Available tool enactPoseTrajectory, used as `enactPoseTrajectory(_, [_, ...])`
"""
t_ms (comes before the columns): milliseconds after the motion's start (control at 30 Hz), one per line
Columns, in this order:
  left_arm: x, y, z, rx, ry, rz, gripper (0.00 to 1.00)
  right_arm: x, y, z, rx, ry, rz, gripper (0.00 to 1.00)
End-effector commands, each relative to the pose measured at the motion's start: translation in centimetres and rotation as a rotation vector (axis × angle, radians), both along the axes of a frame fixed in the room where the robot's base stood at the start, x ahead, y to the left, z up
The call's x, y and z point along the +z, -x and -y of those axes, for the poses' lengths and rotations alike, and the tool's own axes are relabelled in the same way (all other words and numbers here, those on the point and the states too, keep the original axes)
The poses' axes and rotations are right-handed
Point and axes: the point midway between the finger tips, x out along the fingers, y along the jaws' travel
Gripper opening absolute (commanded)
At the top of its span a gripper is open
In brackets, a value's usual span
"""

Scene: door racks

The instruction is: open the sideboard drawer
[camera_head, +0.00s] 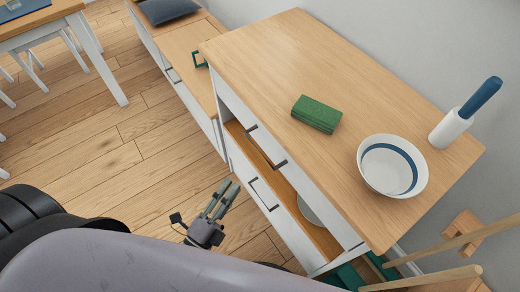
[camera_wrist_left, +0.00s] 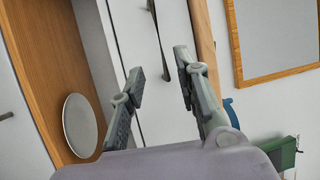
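The sideboard (camera_head: 290,57) has a light wooden top and a white front. Its upper drawer (camera_head: 295,172) has a dark handle (camera_head: 265,146) and looks closed. Below is an open wooden shelf, then a lower white front with another handle (camera_head: 263,194). My left gripper (camera_head: 227,190) is open and empty, in front of the sideboard, with its fingers pointing toward it. In the left wrist view, the open fingers (camera_wrist_left: 159,68) face the white drawer front, and a dark handle (camera_wrist_left: 157,38) shows beyond them. No contact is visible. My right gripper is not in view.
On top are a green block (camera_head: 316,113), a white bowl with a blue band (camera_head: 372,183) and a blue-handled white object (camera_head: 452,127). A plate (camera_wrist_left: 80,126) lies on the open shelf. Wooden bars (camera_head: 430,278) stand at lower right.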

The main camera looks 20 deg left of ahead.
Motion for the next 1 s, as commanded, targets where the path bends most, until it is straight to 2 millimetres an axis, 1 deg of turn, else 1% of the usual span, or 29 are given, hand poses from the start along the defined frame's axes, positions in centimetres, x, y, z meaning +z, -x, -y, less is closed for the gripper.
enactPoseTrajectory(33, [0.5, -1.2, 0.3, 0.0, 0.001, 0.005, 0.3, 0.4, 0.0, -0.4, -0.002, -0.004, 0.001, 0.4])
enactPoseTrajectory(167, [1.0, -4.0, 1.1, -0.001, 0.003, 0.004, 0.3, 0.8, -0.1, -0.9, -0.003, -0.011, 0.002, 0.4])
enactPoseTrajectory(300, [1.5, -6.9, 1.8, 0.0, 0.003, 0.002, 0.3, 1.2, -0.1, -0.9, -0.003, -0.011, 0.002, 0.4])
enactPoseTrajectory(500, [2.2, -10.6, 2.8, 0.0, 0.003, 0.0, 0.3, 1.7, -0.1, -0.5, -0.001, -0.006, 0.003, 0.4])
enactPoseTrajectory(600, [2.3, -11.9, 3.2, 0.0, 0.003, -0.001, 0.3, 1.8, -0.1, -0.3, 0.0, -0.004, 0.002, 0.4])
enactPoseTrajectory(700, [2.4, -12.7, 3.4, 0.0, 0.003, -0.002, 0.3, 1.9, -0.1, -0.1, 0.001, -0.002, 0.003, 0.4])
enactPoseTrajectory(833, [2.4, -13.1, 3.5, 0.0, 0.003, -0.003, 0.3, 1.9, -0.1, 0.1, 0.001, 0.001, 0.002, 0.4])
enactPoseTrajectory(1000, [2.4, -13.2, 3.6, 0.0, 0.003, -0.003, 0.3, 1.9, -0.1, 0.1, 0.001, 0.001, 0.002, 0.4])
